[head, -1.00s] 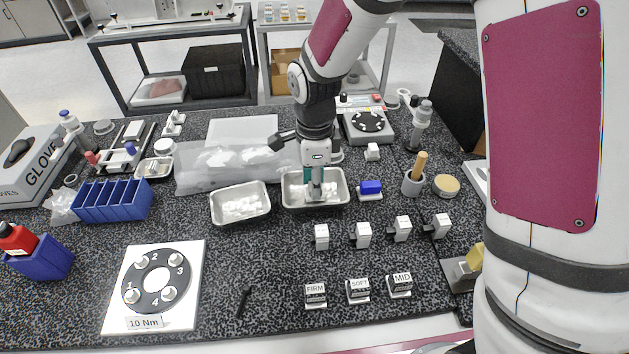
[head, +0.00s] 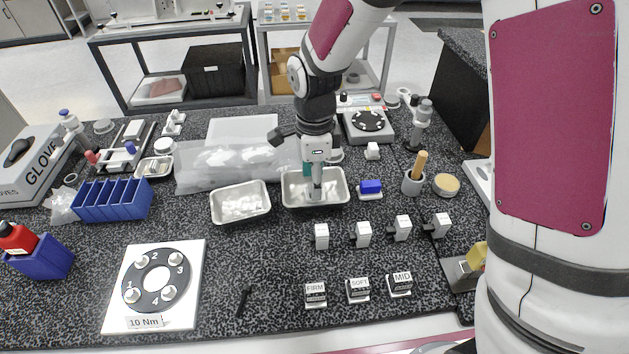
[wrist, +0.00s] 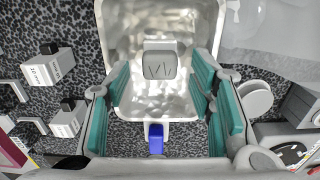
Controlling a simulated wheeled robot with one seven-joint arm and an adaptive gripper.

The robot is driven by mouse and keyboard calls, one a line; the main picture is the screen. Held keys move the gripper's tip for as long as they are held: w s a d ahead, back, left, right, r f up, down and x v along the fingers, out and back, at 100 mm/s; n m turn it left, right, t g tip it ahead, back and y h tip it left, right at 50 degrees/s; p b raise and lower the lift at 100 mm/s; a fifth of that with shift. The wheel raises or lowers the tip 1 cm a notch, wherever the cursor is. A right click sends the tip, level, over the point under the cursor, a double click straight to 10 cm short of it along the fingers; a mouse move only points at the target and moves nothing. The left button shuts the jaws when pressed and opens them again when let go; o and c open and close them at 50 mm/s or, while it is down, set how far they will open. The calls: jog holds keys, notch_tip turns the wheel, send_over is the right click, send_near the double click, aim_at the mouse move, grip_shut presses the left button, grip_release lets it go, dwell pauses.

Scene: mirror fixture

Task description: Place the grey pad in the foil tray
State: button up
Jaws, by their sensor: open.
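The grey pad (wrist: 160,66), a rounded block with dark marks on its face, is inside the right-hand foil tray (wrist: 125,20) in the wrist view. My gripper (wrist: 160,92) is open, with its teal fingers on either side of the pad and a visible gap to each. In the head view my gripper (head: 312,182) points down into the same foil tray (head: 338,199), which is silvery and shallow. The gripper largely hides the pad there, so I cannot tell its outline in that view.
A second foil tray (head: 240,208) stands just left. A blue block (head: 370,187) on a white base sits close on the right. Several white-headed blocks (head: 363,232) stand in front. A clear plastic bag (head: 220,165) lies behind. The counter at front centre is mostly free.

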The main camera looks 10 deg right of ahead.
notch_tip(320, 180, up, 11)
jog(key=s+d+r+n+t, duration=0.2)
jog(key=s+d+r+n, duration=0.6)
jog(key=r, duration=0.1)
jog(key=s+d+n+t, duration=0.1)
jog(key=s+d+n, duration=0.2)
jog(key=s+n, duration=0.2)
jog(key=s+d+r+n+t, duration=0.1)
jog(key=s+d+n+t, duration=0.1)
jog(key=s+n, duration=0.3)
jog(key=s, duration=0.2)
jog(key=shift+s+d+r, duration=0.2)
jog(key=shift+s+d, duration=0.1)
jog(key=shift+d, duration=0.1)
